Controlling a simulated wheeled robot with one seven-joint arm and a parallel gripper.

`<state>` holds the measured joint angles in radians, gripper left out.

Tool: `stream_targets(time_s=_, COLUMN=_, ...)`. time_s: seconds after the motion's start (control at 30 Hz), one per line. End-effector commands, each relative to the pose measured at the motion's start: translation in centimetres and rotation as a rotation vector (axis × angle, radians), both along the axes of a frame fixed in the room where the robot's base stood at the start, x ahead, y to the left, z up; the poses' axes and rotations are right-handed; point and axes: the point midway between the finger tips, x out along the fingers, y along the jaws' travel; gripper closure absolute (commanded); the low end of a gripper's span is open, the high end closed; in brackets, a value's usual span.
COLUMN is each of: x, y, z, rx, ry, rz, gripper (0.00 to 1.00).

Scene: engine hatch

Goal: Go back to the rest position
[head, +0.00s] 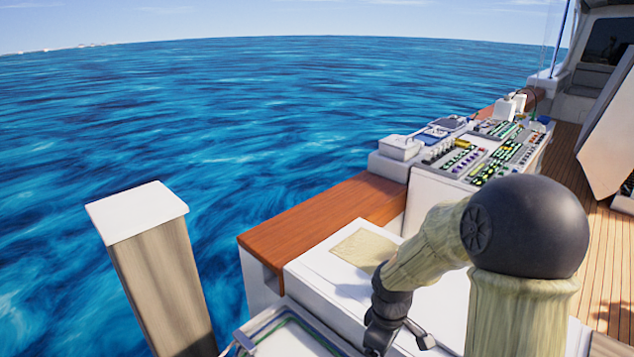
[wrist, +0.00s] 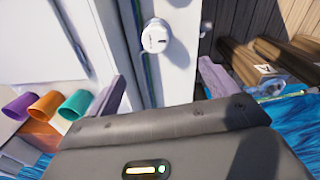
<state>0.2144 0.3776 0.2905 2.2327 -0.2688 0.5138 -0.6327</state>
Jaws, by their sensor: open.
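My gripper is open, with its two grey fingers spread wide apart in the wrist view (wrist: 162,88). Nothing shows between the fingers. Beyond them is a white panel with a round white knob (wrist: 157,37) on it; the knob sits a little ahead of the gap and apart from the fingers. In the head view my arm bends down at the lower right, and its dark wrist end hangs low over the white deck box (head: 335,285). The fingertips are not clear there.
A control console (head: 475,150) stands beyond the white box. A wooden post (head: 160,280) with a white top rises at the left, with open sea behind. Teal, orange and purple cups (wrist: 45,106) lie at the left in the wrist view. Brown wooden pieces (wrist: 240,70) are at the right.

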Motion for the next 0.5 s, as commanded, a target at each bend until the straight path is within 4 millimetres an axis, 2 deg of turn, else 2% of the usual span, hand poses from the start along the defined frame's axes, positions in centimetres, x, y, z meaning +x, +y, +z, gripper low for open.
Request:
stream_targets(time_s=0.03, x=-1.3, y=0.0, z=2.4, rx=-0.001, ry=-0.026, rz=-0.102, gripper=0.14)
stream_targets(time_s=0.23, x=-5.8, y=-0.2, z=7.6, rx=0.06, ry=-0.122, rz=-0.564, gripper=0.14)
stream_targets(time_s=0.4, x=-8.5, y=-0.3, z=9.8, rx=0.131, ry=-0.173, rz=-0.846, gripper=0.14)
stream_targets(time_s=0.5, x=-9.0, y=-0.5, z=10.0, rx=0.148, ry=-0.181, rz=-0.907, gripper=0.14)
